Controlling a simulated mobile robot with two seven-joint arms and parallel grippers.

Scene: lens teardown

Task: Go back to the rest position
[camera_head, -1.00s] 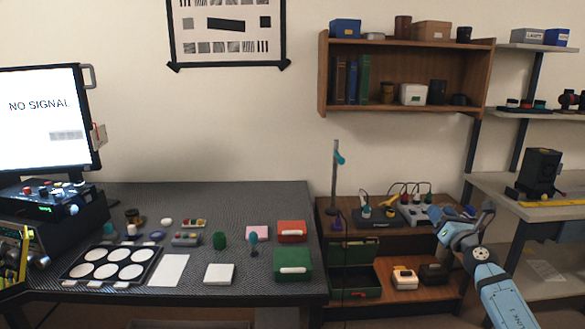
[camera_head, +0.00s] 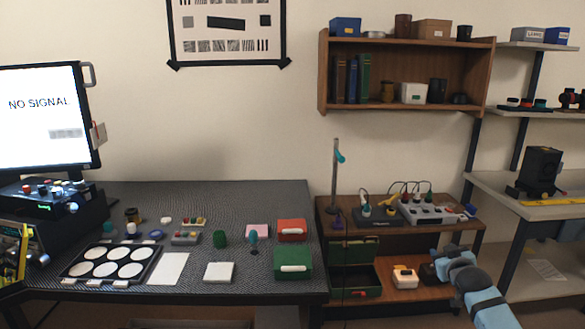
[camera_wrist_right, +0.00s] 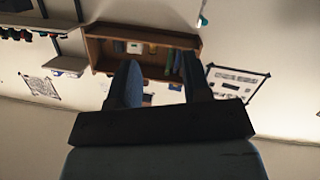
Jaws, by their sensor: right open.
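My right arm (camera_head: 476,290) reaches in from the lower right of the head view, in front of the low wooden cabinet. Its fingers cannot be made out clearly there. In the right wrist view my right gripper (camera_wrist_right: 162,76) has its two fingers spread apart, with nothing between them. Beyond the fingers that view shows the wall shelf (camera_wrist_right: 143,31) and the wall, turned upside down. My left gripper is not in view.
The dark workbench (camera_head: 250,200) holds a tray of white discs (camera_head: 84,282), a green box (camera_head: 293,268) and a red box (camera_head: 292,230). The low cabinet (camera_head: 390,279) stands just behind my right arm. A grey bench (camera_head: 550,206) is at the right.

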